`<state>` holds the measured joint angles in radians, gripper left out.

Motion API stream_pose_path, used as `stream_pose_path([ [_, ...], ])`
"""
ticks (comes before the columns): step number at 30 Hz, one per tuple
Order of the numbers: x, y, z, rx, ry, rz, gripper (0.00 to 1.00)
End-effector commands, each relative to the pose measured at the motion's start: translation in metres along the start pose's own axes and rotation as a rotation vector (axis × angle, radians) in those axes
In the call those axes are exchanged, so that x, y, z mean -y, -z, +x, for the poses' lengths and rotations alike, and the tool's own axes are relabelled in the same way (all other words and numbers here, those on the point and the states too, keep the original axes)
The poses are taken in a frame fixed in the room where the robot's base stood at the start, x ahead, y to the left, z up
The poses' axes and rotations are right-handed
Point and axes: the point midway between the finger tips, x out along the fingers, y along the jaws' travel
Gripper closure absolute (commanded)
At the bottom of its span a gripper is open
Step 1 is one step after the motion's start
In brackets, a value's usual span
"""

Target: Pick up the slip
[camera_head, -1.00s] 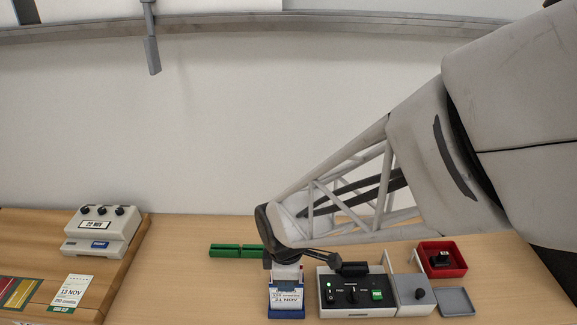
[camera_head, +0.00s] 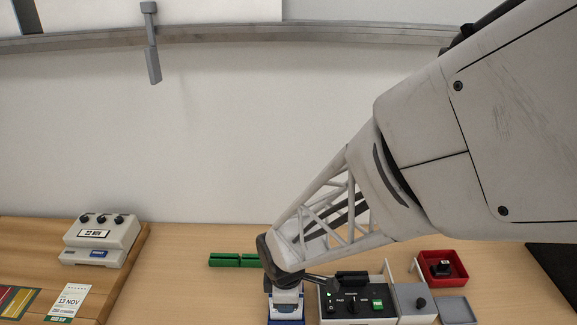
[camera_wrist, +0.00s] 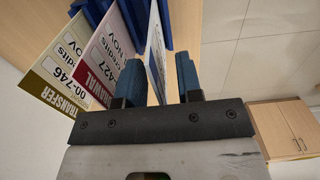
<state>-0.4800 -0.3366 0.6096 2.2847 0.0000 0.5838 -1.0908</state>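My gripper (camera_wrist: 160,72) is open, its two blue fingertips apart. A pale slip (camera_wrist: 156,48) stands nearly edge-on between them, with a gap to the right finger; contact with the left finger is unclear. Beside it on the left are a maroon-banded slip (camera_wrist: 108,55) marked 427 and an olive-banded slip (camera_wrist: 58,72) marked TRANSFER. The slips stand in a blue holder (camera_wrist: 141,12). In the head view, the holder (camera_head: 287,321) is below my arm's end, with a white slip (camera_head: 287,303) showing. My fingers are hidden there.
Right of the holder stand a control box (camera_head: 345,303) with a green-lit button, a red tray (camera_head: 459,265) and a grey tray (camera_head: 457,310). Green blocks (camera_head: 233,260) lie behind left. A date device (camera_head: 100,240) and a 13 NOV card (camera_head: 68,301) are far left. Counter between is clear.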

Motion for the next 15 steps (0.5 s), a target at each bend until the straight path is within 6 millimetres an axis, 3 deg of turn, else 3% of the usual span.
stream_pose_path([
  [5,0.0000,0.0000,-0.0001,0.000,0.000,0.000,0.67],
  [12,0.0000,0.0000,-0.0001,0.000,0.000,0.000,1.00],
  [15,0.0000,0.0000,-0.0001,0.000,0.000,0.000,1.00],
])
